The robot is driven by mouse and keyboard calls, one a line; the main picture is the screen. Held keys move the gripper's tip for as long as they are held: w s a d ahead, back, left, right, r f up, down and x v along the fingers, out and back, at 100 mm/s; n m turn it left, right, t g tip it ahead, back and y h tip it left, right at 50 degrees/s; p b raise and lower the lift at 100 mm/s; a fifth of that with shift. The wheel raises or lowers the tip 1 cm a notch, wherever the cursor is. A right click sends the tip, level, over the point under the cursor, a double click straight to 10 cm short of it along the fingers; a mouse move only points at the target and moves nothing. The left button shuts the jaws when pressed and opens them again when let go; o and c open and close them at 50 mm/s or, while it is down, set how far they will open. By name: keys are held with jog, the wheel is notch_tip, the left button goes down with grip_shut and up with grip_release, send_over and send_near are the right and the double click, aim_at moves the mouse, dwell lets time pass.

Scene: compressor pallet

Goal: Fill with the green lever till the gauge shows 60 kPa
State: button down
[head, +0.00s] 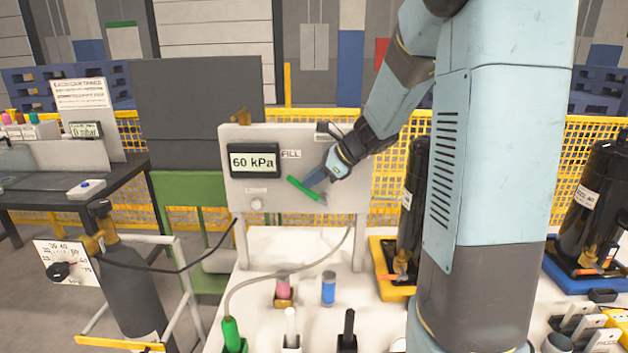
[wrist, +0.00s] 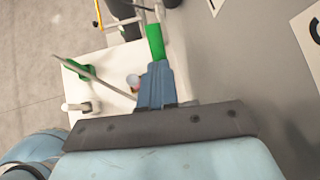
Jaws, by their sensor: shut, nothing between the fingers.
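The gauge (head: 254,161) on the grey panel reads 60 kPa in the head view. The green lever (head: 303,188) is on the panel under the FILL label, right of the gauge. It slants from upper left to lower right. My gripper (head: 311,180) is shut with nothing between its fingers, and its tips are right by the lever. In the wrist view my shut fingers (wrist: 156,75) point at the green lever (wrist: 155,42), close against its near end. I cannot tell whether they touch it.
A white table (head: 310,252) below the panel bears a pink-topped item (head: 284,288), a blue cylinder (head: 328,287) and a green-handled hose tool (head: 232,335). A black compressor (head: 415,185) stands in a yellow tray (head: 380,262) on the right. A grey bottle (head: 128,285) stands at left.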

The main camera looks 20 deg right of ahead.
jog(key=a+r+v, duration=0.1)
jog(key=v, duration=1.3)
jog(key=s+a+f+n+h, duration=0.1)
jog(key=s+a+n+h, duration=0.2)
jog(key=s+n, duration=0.8)
jog(key=s+a+f+n+h, duration=0.1)
jog(key=s+a+n+h, duration=0.2)
jog(key=s+n, duration=0.8)
jog(key=shift+s+n+h, duration=0.3)
jog(key=shift+s+h, duration=0.5)
jog(key=shift+h, duration=0.2)
jog(key=c, duration=1.9)
grip_release()
